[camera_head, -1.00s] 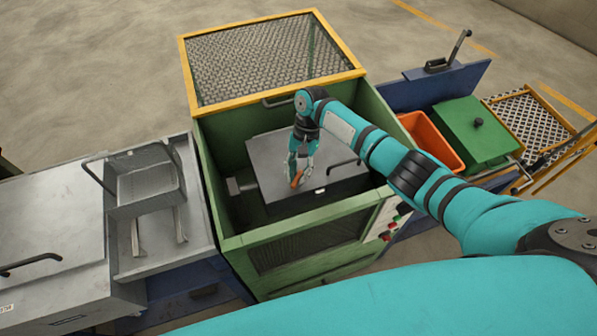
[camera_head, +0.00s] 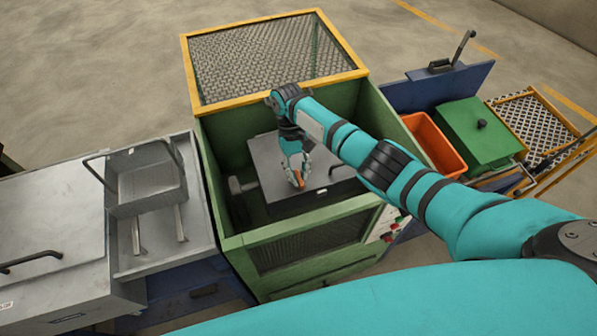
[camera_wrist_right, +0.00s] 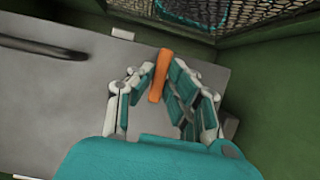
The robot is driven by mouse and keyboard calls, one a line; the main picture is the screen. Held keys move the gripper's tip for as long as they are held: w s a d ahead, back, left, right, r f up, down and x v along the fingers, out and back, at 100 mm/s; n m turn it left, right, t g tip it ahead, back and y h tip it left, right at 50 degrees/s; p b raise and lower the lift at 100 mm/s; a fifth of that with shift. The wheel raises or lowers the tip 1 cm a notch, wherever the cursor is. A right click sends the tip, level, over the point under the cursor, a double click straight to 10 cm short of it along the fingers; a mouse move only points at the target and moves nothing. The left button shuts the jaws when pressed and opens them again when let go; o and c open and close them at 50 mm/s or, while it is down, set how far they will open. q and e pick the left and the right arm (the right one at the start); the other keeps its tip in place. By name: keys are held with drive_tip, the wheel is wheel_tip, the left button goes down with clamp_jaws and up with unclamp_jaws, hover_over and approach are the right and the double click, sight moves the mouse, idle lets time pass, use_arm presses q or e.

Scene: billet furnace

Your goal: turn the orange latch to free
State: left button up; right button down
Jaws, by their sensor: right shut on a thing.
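The orange latch (camera_head: 300,179) sits on the grey lid (camera_head: 330,193) of a box inside the green furnace cabinet. It also shows in the right wrist view (camera_wrist_right: 160,76), upright in the picture, near the lid's edge. My right gripper (camera_head: 297,176) reaches down into the cabinet and is shut on the latch. In the right wrist view its fingers (camera_wrist_right: 161,88) close on the latch from both sides. The fingers hide part of the latch's base. My left gripper is not in view.
The green cabinet (camera_head: 222,157) has walls around the lid, and its yellow-framed mesh cover (camera_head: 270,60) stands open at the back. A dark handle (camera_wrist_right: 40,46) lies on the lid.

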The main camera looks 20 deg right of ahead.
drive_tip(key=shift+r, duration=0.1)
idle(0.4)
drive_tip(key=c, duration=1.3)
unclamp_jaws()
drive_tip(key=v, duration=1.2)
drive_tip(key=shift+a, duration=0.15)
drive_tip(key=shift+s, duration=0.1)
